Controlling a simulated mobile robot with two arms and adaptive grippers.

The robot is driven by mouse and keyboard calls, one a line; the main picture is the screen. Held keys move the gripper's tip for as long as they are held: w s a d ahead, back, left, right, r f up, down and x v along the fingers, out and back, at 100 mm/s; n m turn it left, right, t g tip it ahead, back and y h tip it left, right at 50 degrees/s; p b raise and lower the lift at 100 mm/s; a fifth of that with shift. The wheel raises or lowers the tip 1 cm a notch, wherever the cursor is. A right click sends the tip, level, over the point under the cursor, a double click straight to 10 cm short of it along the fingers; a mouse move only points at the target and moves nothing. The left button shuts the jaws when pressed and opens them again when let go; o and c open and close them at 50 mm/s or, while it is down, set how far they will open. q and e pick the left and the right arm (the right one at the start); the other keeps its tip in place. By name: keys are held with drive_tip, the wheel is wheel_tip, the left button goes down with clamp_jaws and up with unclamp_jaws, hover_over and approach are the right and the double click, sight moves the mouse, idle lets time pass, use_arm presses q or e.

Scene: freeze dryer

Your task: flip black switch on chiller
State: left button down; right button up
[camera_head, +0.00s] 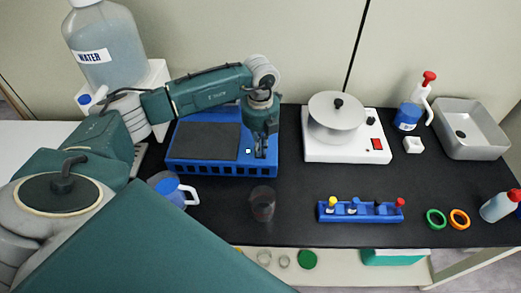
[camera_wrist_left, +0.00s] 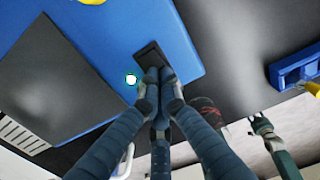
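The chiller is a blue box (camera_head: 188,153) with a dark grey panel on top, at the left of the black bench in the head view. Its blue top (camera_wrist_left: 110,45) also fills much of the left wrist view. The black switch (camera_wrist_left: 150,52) is a dark rectangular rocker near the chiller's corner. My left gripper (camera_head: 261,153) points down over the chiller's front right part. In the left wrist view its fingers (camera_wrist_left: 160,74) are together with nothing between them, at the switch's near end; contact is unclear. My right gripper (camera_wrist_left: 261,124) seems to show small at the lower right there.
A glass beaker (camera_head: 262,204) and a blue-white jug (camera_head: 173,192) stand in front of the chiller. A white stirrer-like device (camera_head: 348,149) stands right of it. A blue rack (camera_head: 360,213) sits at the front.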

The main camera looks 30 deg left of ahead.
use_arm(q)
drive_tip(key=shift+w+r+p, duration=0.1)
drive_tip(key=shift+r+p, duration=0.6)
drive_tip(key=shift+r, duration=0.05)
drive_tip(key=shift+r+p, duration=1.65)
drive_tip(key=shift+r, duration=1)
